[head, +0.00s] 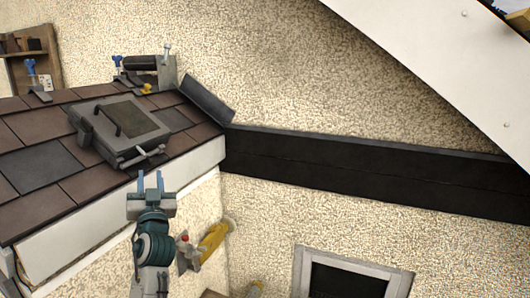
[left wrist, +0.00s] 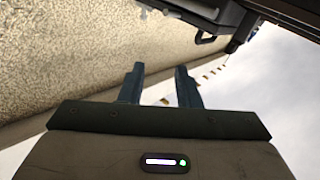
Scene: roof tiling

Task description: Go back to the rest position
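My left gripper (head: 151,183) points up in front of the white edge board of the tiled roof. Its two blue fingers stand apart with nothing between them. In the left wrist view the same fingers (left wrist: 159,88) are open and empty, with the plaster wall and sky behind them. My right gripper does not show clearly in either view.
Clamps and a dark tool (head: 150,72) sit near the ridge. A black beam (head: 370,170) crosses the wall; a framed window (head: 350,278) lies below.

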